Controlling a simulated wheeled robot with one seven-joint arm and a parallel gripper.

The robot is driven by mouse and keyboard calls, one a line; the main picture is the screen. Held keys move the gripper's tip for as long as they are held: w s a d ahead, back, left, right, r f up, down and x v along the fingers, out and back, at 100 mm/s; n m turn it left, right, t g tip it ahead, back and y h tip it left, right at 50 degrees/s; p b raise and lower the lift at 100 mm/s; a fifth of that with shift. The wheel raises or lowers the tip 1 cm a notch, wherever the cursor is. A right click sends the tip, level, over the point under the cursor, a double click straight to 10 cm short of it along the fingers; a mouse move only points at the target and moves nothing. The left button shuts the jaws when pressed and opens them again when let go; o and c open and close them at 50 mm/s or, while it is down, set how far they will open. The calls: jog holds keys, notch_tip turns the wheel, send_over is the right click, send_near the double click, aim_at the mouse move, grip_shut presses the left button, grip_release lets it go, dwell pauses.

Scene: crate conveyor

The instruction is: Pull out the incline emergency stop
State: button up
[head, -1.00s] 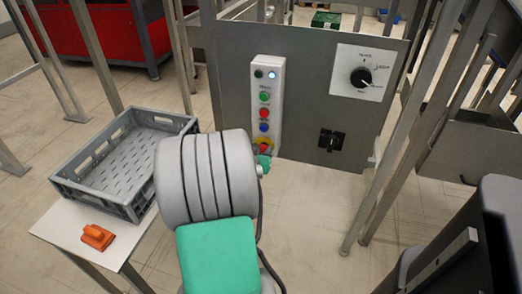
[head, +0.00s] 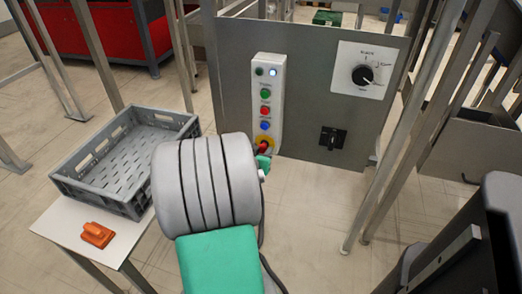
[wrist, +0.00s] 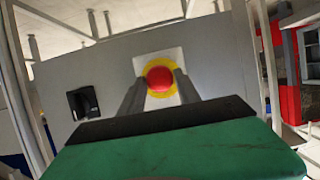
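The emergency stop is a red mushroom button on a yellow ring (head: 264,141), lowest on the white control box. In the wrist view its red head (wrist: 159,79) faces me, in front of the yellow ring and a pale plate. My gripper (wrist: 160,78) has its two dark fingers apart, one on each side of the red head. I cannot tell whether the fingers touch it. In the head view my arm hides most of the gripper; only a green part and a pale tip show just below the button.
The white control box (head: 268,100) carries several other buttons and a lit lamp above the stop. A rotary dial (head: 362,75) and a black switch (head: 332,138) are to the right. A grey crate (head: 75,185) and an orange object (head: 97,235) are at left.

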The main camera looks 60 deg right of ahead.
jog(key=shift+o, duration=1.4)
jog(key=p+v, duration=0.1)
jog(key=v, duration=0.6)
jog(key=shift+a+r, duration=0.2)
jog(key=shift+a, duration=0.15)
